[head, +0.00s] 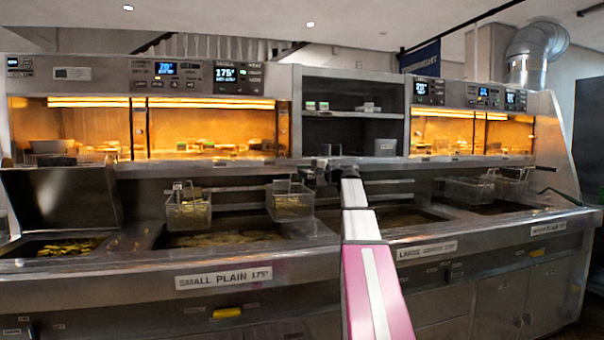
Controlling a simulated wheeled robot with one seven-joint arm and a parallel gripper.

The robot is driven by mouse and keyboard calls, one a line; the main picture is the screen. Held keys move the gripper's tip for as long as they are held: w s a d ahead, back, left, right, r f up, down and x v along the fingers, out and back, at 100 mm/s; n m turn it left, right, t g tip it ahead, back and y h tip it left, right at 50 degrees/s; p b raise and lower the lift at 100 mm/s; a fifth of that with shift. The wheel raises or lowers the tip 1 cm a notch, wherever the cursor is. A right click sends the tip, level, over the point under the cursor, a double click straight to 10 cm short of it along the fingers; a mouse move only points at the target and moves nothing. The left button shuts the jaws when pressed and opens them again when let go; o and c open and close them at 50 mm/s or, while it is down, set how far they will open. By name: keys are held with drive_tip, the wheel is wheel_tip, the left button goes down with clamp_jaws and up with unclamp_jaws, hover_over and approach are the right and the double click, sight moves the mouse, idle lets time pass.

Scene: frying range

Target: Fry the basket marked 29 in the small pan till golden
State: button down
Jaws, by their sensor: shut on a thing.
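My gripper (312,174) is at the back of the fryer, shut on the handle end of a wire basket (291,203). The basket is roughly level and holds pale yellow pieces. It hangs above the right end of the small pan (155,241), whose front label reads "SMALL PLAIN 175°". Dark oil with yellowish patches shows in that pan. A second wire basket (188,213) with yellowish food hangs over the same pan to the left. No number 29 is legible on either basket. My arm hides part of the gripper and handle.
A large pan (427,212) lies right of my arm, with more wire baskets (468,190) at far right. A vat with yellow food (65,247) is at far left. Lit warming shelves (210,135) and a steel ledge run behind.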

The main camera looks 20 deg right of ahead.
drive_tip(key=a, duration=1.5)
drive_tip(key=shift+s+a+f, duration=0.1)
drive_tip(key=shift+s+f, duration=0.05)
drive_tip(key=shift+f, duration=5.05)
drive_tip(key=shift+s+a+f, duration=0.1)
drive_tip(key=shift+s+f, duration=0.05)
drive_tip(key=shift+f, duration=5)
drive_tip(key=shift+r, duration=0.1)
